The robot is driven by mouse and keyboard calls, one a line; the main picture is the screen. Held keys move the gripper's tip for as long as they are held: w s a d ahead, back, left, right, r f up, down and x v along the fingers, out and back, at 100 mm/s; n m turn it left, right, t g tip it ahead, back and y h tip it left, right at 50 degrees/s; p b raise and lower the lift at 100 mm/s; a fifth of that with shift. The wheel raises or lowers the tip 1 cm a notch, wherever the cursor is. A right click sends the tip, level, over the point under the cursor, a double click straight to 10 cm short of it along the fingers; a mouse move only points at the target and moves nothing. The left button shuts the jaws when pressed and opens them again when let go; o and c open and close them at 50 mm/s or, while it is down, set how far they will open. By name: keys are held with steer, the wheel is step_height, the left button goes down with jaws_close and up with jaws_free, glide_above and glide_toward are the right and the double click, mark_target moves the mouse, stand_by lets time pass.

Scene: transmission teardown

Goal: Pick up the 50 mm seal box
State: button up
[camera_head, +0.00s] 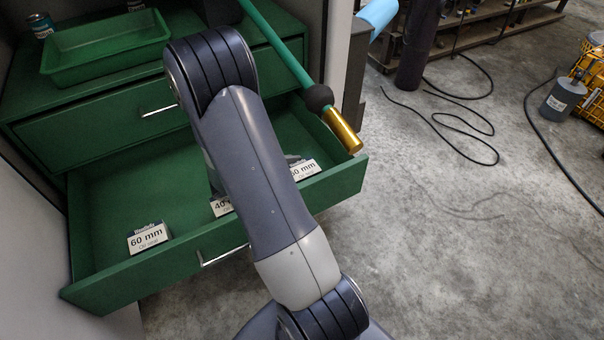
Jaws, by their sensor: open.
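The open green drawer (105,210) holds small white-labelled oil seal boxes. The box at the right (305,171) has a label ending in "0 mm"; its first digit is partly covered by my arm, and it looks like the 50 mm seal box. The 40 mm box (222,207) is mostly hidden behind my arm. The 60 mm box (148,238) stands clear at the left. My gripper (292,158) is almost wholly hidden behind my arm; a small grey part at the right box seems to belong to it. Whether it touches the box cannot be seen.
A closed drawer with a handle (159,111) lies above the open one. A green tray (107,50) and a can (40,25) stand on top. A green rod with a brass end (343,131) juts over the drawer's right side. Cables (440,125) lie on the floor at right.

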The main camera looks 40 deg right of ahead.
steer(key=c, duration=1.1)
steer(key=shift+r, duration=0.1)
